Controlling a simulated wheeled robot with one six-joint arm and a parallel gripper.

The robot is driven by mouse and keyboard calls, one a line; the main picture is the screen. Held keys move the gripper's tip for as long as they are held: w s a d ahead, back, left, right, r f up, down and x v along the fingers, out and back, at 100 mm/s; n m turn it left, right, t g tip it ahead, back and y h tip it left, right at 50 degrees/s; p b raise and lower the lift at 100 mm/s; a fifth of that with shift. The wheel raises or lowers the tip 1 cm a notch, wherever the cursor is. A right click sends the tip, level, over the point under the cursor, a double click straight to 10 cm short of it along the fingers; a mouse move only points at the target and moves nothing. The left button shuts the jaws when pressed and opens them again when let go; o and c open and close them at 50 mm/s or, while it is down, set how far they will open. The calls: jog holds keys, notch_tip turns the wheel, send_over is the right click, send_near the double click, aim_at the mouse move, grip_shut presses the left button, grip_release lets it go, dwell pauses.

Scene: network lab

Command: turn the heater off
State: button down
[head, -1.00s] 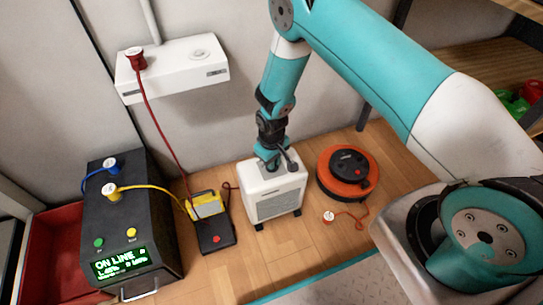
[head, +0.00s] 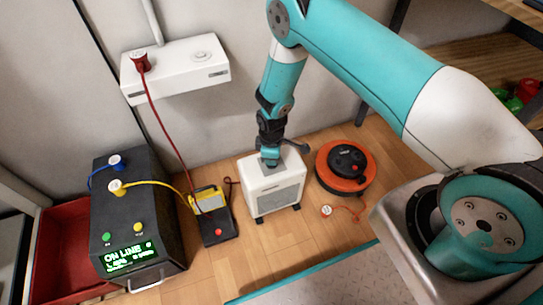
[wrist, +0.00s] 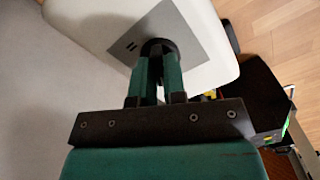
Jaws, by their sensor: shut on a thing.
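The heater is a white upright box (head: 275,192) with a grille on its front and dark feet, standing on the wooden floor. My gripper (head: 269,165) points down onto the heater's top. In the wrist view, my gripper (wrist: 158,60) is shut on a dark round knob (wrist: 158,44) set in a grey panel (wrist: 190,28) on the white top. The fingers hide much of the knob, and its setting cannot be read. Two small dark marks show on the panel beside the knob.
An orange cable reel (head: 343,184) stands close right of the heater. A yellow device (head: 208,199) on a black base is to its left, then a black unit (head: 130,225) with a lit green display. A white wall box (head: 175,73) hangs behind, with a red cable (head: 160,125).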

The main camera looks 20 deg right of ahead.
dwell(0.5)
jog(key=c, duration=1.2)
grip_release()
notch_tip(320, 180, up, 18)
jog(key=p, duration=0.5)
jog(key=shift+f+p, duration=0.25)
jog(key=shift+p, duration=0.05)
